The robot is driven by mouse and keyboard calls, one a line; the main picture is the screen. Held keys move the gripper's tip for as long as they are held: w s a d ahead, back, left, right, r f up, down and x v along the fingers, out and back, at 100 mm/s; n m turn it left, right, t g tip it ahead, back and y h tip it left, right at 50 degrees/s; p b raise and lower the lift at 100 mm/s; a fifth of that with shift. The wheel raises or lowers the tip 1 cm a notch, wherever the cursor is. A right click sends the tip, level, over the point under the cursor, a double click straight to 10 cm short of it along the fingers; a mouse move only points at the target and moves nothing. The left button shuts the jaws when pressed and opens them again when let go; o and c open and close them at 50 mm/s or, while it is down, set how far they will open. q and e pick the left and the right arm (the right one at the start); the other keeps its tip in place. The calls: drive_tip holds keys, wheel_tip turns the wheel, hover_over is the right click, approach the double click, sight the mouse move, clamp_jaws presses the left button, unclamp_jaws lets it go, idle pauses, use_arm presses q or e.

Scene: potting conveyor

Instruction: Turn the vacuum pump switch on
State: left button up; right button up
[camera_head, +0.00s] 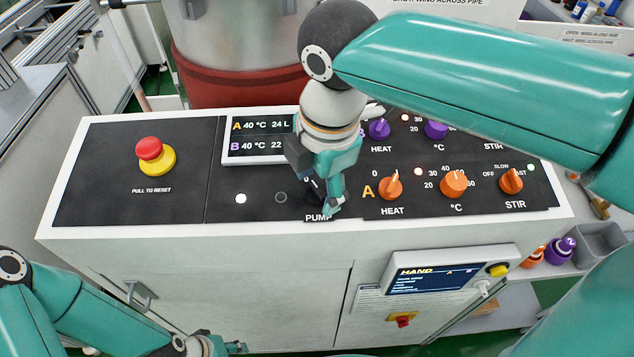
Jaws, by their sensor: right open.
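The vacuum pump switch is on the black panel of the white console (150,232), above the "PUMP" label (317,218). My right gripper (322,203) is directly over this spot, pointing down, with its fingers open. It hides most or all of the switch, so its position cannot be read. I cannot tell whether the fingers touch it. Left of it are a white lit lamp (241,198) and a dark lamp (281,197). My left gripper (228,347) is low at the bottom edge, away from the panel, and only partly visible.
Orange knobs for heat (391,188), temperature (453,185) and stir (511,181) stand right of my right gripper. A red emergency button (149,149) is at the panel's left. A display (259,136) and a large vessel (230,85) are behind. A hand panel (440,277) hangs on the front.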

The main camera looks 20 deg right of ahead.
drive_tip(key=shift+f, duration=0.15)
drive_tip(key=shift+c, duration=0.3)
drive_tip(key=c, duration=1.1)
drive_tip(key=shift+m, duration=0.3)
drive_tip(key=m, duration=0.5)
drive_tip(key=shift+t, duration=0.3)
drive_tip(key=m, duration=0.6)
drive_tip(key=shift+b, duration=0.35)
drive_tip(key=o, duration=1.2)
drive_tip(key=shift+c, duration=0.2)
